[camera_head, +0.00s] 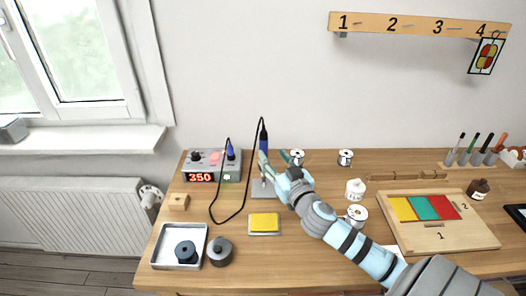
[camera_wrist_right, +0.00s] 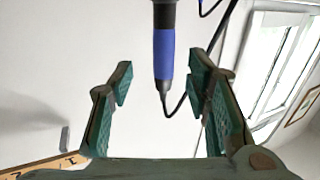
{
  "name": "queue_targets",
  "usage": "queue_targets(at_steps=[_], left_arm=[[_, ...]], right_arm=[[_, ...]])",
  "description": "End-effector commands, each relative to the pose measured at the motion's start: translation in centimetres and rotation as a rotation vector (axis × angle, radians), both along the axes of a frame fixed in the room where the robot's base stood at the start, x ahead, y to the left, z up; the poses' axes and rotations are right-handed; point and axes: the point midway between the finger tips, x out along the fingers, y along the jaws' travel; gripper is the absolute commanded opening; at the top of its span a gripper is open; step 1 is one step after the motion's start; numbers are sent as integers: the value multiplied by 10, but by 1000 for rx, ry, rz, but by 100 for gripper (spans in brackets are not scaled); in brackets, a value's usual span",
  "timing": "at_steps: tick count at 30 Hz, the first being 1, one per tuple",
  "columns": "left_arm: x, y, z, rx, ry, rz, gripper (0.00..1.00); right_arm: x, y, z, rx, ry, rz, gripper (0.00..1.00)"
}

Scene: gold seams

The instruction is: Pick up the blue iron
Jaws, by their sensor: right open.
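The blue iron (camera_head: 263,138) stands upright at the back middle of the table, dark at its top end, with a black cord rising from it. A grey base (camera_head: 262,190) shows below it. My right gripper (camera_head: 273,160) is open at the iron, and its fingers partly hide the iron's lower part. In the right wrist view the blue iron (camera_wrist_right: 164,52) hangs between the two open green-padded fingers (camera_wrist_right: 160,82), with gaps on both sides. My left gripper is not in view.
A control box (camera_head: 201,178) reading 350 stands left of the iron, its black cord looping over the table. A yellow sponge (camera_head: 264,222) lies in front. Spools (camera_head: 345,157), a white bottle (camera_head: 356,188) and a wooden board (camera_head: 440,236) are to the right. A metal tray (camera_head: 160,248) is front left.

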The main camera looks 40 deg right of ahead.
Motion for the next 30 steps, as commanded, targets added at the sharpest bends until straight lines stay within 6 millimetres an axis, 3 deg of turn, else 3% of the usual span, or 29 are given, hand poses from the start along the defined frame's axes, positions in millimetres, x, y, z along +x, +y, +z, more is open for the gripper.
queue_targets(at_steps=[10,17,20,26,30], left_arm=[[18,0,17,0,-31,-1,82],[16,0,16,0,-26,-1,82],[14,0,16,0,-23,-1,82],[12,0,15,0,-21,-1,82],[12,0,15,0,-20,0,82]], right_arm=[[57,-10,6,5,-1,2,44],[64,-11,3,1,0,5,44],[64,-11,3,1,0,5,33],[64,-11,3,1,1,5,1],[64,-11,3,1,0,5,0]])
